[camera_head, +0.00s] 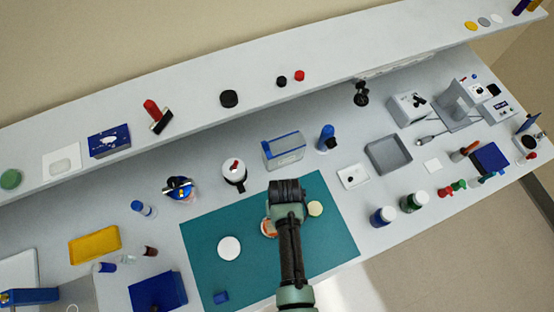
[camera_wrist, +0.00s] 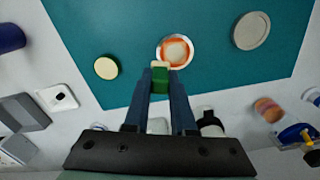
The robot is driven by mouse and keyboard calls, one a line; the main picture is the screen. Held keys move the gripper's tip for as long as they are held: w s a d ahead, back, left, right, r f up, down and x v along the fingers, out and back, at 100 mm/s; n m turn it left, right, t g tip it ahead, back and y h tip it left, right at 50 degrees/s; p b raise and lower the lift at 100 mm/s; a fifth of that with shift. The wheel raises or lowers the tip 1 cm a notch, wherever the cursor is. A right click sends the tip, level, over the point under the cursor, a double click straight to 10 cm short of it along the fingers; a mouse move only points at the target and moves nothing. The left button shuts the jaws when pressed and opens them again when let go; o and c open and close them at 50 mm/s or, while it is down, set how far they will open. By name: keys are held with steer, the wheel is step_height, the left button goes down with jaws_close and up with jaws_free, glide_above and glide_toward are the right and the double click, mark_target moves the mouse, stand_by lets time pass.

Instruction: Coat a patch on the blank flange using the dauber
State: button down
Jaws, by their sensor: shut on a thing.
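My gripper (camera_wrist: 160,82) is shut on the dauber (camera_wrist: 160,77), a green block with a pale tip. In the wrist view the tip is at the near edge of a round pale piece with an orange coat (camera_wrist: 175,51); I cannot tell whether it touches. A plain pale grey disc (camera_wrist: 251,30) lies beside it on the teal mat, and also shows in the head view (camera_head: 229,248). I cannot tell for certain which of the two is the blank flange. In the head view my wrist hides the dauber and part of the orange-marked piece (camera_head: 268,229).
A small cream round thing with a green rim (camera_wrist: 107,67) is also on the mat (camera_head: 205,235). A clear blue-lidded box (camera_head: 284,152), a white pot (camera_head: 234,174) and a grey tray (camera_head: 388,156) stand behind it. A small blue block (camera_head: 221,297) is at the front.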

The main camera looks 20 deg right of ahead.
steer(key=shift+d+f, duration=0.1)
steer(key=shift+w+b, duration=0.1)
steer(key=shift+b, duration=0.4)
steer(key=shift+w+b, duration=0.25)
steer(key=shift+b, duration=0.1)
steer(key=shift+f, duration=0.1)
